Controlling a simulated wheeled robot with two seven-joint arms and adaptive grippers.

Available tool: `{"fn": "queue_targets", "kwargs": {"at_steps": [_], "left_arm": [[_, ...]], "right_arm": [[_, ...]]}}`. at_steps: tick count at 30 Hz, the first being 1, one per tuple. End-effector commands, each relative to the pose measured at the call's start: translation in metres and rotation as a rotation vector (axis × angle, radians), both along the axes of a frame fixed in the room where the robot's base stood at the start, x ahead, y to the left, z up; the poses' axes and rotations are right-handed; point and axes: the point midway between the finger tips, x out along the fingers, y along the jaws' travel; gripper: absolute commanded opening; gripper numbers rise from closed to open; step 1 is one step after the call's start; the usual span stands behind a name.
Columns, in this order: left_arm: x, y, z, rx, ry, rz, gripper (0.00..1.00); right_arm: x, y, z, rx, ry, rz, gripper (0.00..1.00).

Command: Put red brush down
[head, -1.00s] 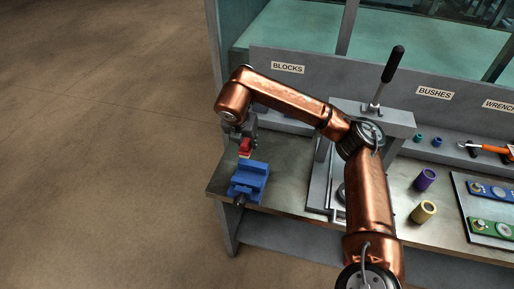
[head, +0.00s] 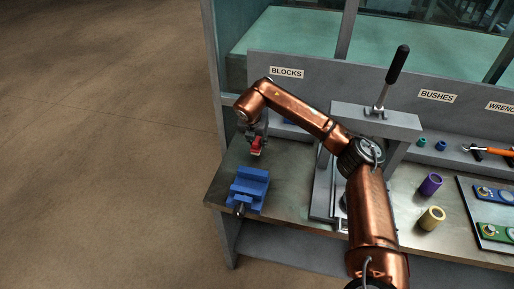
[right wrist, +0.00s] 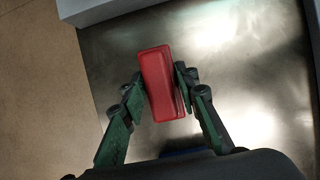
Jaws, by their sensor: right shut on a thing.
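The red thing (head: 257,143) looks like a plain block, not a brush. My right gripper (head: 256,138) is shut on it, behind the blue vise (head: 249,188) at the left end of the bench. In the right wrist view the red block (right wrist: 161,84) sits between the two green-sided fingers of the gripper (right wrist: 160,86), with bare metal bench top (right wrist: 250,70) around it. Whether the block touches the bench is unclear. My left gripper is not in view.
The ledge under the BLOCKS sign (head: 286,72) is behind the gripper. A lever press (head: 375,122) stands to the right. Purple (head: 431,184) and tan (head: 432,218) bushes lie farther right. The bench's left edge is close, with floor beyond.

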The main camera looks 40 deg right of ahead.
Motion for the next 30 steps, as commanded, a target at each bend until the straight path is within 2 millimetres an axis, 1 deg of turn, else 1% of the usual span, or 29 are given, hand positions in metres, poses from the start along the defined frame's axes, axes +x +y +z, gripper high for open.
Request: {"fn": "queue_targets", "kwargs": {"at_steps": [1,3,6,13,17,18,24,30], "left_arm": [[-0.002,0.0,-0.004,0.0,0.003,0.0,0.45],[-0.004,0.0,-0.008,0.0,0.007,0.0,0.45],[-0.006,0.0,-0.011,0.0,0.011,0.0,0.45],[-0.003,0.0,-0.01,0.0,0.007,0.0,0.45],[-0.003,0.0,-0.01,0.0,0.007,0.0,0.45],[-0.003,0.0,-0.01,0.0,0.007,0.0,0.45],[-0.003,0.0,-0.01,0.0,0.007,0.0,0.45],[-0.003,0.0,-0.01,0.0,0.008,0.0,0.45]], "right_arm": [[0.001,-0.002,-0.011,0.0,0.005,-0.001,0.04],[0.001,-0.002,-0.024,-0.001,0.006,0.0,0.04],[0.001,-0.001,-0.035,-0.001,0.003,0.0,0.04],[0.001,-0.001,-0.033,-0.001,0.001,0.0,0.04],[0.0,-0.001,-0.036,0.0,0.002,-0.001,0.04],[0.0,-0.001,-0.036,0.0,0.002,-0.001,0.31],[0.0,-0.001,-0.036,0.0,0.002,-0.001,0.45],[0.0,-0.001,-0.036,0.0,0.002,-0.001,0.46]]}}
